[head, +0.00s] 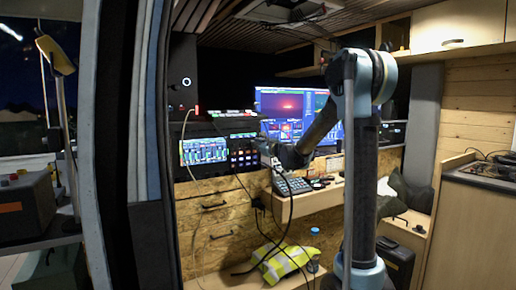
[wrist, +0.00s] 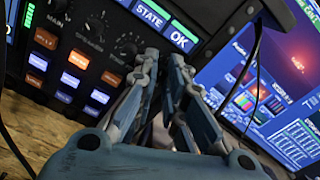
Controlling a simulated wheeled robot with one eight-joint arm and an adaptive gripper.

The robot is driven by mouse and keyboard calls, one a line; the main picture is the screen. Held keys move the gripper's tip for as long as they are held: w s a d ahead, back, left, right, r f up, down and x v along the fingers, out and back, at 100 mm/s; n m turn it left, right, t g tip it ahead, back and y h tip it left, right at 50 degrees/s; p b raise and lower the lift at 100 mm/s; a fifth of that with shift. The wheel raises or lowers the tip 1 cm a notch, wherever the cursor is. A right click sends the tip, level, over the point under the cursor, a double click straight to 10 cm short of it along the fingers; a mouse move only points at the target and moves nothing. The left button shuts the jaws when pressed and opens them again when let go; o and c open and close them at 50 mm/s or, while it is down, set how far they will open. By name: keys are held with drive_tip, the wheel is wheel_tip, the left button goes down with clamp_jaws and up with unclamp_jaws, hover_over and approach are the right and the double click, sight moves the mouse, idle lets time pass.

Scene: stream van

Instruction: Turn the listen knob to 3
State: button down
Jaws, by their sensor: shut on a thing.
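My gripper (wrist: 165,62) reaches up to the dark control panel (wrist: 60,100) in the wrist view. Its two blue-grey fingers are closed in near each other at the panel, shut on a knob in the row there. That knob, which I take for the listen knob, is hidden by the fingers, so its pointer and scale cannot be read. Other black knobs with white scales show to the left, such as this nearest knob (wrist: 128,43). In the head view my gripper (head: 265,148) is small, in front of the rack at the left of the monitors.
Lit orange and white buttons (wrist: 87,80) sit below the knobs. A STATE and OK display (wrist: 165,25) is above my fingers. Monitors (head: 285,103) stand to the right, over a desk with a keypad (head: 292,186). Dark cables hang near my arm.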

idle(0.4)
drive_tip(key=c, duration=1.9)
unclamp_jaws()
drive_tip(key=v, duration=1.2)
drive_tip(key=shift+w+f, duration=0.1)
